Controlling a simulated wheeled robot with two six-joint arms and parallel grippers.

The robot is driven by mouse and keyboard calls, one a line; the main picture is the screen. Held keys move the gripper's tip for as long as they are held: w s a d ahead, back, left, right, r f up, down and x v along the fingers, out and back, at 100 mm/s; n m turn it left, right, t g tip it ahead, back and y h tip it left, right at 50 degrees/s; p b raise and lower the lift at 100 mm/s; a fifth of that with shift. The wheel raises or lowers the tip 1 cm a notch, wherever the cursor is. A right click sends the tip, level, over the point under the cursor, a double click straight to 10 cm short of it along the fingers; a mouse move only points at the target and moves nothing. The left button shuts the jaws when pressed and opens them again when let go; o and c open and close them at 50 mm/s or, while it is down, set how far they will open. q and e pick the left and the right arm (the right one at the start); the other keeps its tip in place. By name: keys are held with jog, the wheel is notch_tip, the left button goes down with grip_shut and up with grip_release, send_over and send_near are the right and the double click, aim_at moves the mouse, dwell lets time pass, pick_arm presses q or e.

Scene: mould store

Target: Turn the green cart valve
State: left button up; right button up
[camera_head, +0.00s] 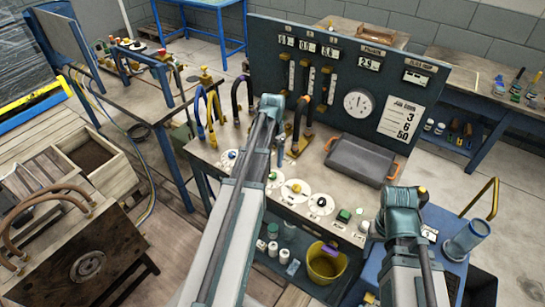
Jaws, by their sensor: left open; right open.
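I cannot pick out a green cart valve with certainty. A green knob or button (344,215) sits at the front right of the instrument bench top (225,150). A row of round white dials with coloured knobs, such as a yellow-centred dial (296,190) and a black-centred dial (321,204), lies to its left. A blue cart (455,267) stands at the lower right, partly behind my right arm. My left arm reaches over the bench and covers part of the dial row. The fingers of both grippers are hidden from view.
A dark gauge panel (335,75) rises behind the bench. A grey case (361,160) with orange handles lies on the bench. Curved hoses stand at its back left. A yellow bucket (325,263) sits below. A blue cylinder (466,240) and a yellow handle (483,198) are on the cart.

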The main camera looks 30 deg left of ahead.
pick_arm(q)
notch_tip(320, 180, up, 6)
jog(key=p, duration=0.4)
jog(key=shift+f, duration=0.2)
pick_arm(e)
notch_tip(320, 180, up, 6)
jog(key=shift+f, duration=0.2)
pick_arm(q)
jog(key=shift+d, duration=0.15)
jog(key=s+d+f, duration=0.1)
jog(key=s+d, duration=0.4)
jog(key=d, duration=0.5)
jog(key=s+d+b, duration=0.1)
jog(key=s+d, duration=0.5)
jog(key=d, duration=0.4)
jog(key=s+d+f+m+y+b, duration=0.1)
jog(key=s+d, duration=0.5)
jog(key=d, duration=0.4)
jog(key=shift+f, duration=0.35)
pick_arm(e)
notch_tip(320, 180, down, 3)
jog(key=shift+r, duration=0.1)
